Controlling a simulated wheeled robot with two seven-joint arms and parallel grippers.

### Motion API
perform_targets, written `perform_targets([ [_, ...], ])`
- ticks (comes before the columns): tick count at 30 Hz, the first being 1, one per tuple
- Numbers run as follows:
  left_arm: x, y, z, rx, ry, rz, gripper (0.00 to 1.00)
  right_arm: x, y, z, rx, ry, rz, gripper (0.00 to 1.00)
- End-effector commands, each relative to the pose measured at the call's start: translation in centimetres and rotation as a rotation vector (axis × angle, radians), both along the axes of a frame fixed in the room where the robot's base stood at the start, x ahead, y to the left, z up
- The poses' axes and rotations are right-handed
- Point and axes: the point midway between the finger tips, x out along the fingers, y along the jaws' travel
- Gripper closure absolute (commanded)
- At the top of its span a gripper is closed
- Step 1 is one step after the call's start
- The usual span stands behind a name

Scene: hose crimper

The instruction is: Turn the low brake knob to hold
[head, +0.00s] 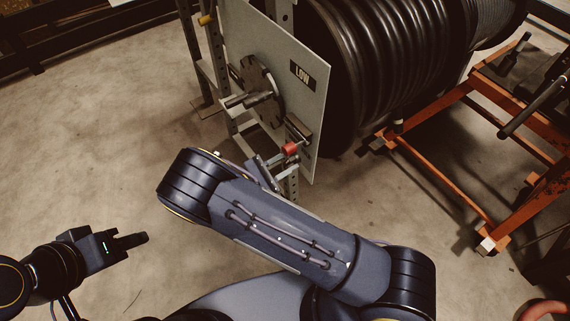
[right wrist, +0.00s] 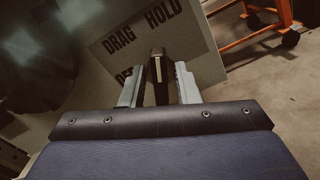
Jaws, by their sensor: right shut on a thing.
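The low brake knob (right wrist: 158,68) is a dark, narrow grip on a pale plate (right wrist: 205,62) in the right wrist view. The plate reads DRAG and HOLD, with a third word mostly hidden. The knob's upper end stands below the gap between DRAG and HOLD. My right gripper (right wrist: 158,88) is shut on the knob, one finger on each side. In the head view my right gripper (head: 266,168) is largely hidden behind my forearm, below the panel marked LOW (head: 302,75). My left gripper (head: 132,240) is at the lower left, away from the panel; its finger gap is not clear.
A round dark disc with a handle (head: 262,92) sits on the panel. A red part (head: 290,149) shows near the panel's lower edge. A large black hose reel (head: 385,60) stands behind. An orange frame (head: 440,170) is at right. Floor at left is clear.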

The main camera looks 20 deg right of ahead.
Motion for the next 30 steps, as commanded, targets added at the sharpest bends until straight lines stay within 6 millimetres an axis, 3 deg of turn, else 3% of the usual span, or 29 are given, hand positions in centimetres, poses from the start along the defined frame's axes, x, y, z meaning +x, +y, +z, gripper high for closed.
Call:
perform_targets([
  [23,0.0,0.0,-0.56,0.0,0.0,0.0,0.62,-0.12,0.12,-0.06,0.04,-0.102,0.001,0.94],
  [24,0.0,0.0,-0.56,0.0,0.0,0.0,0.62,-0.12,0.12,-0.06,0.04,-0.102,0.001,0.69],
  [25,0.0,0.0,-0.56,0.0,0.0,0.0,0.62,-0.12,0.12,-0.06,0.04,-0.101,0.0,0.65],
  [30,0.0,0.0,-0.56,0.0,0.0,0.0,0.62,-0.1,0.06,-0.04,0.039,-0.101,0.001,0.65],
])
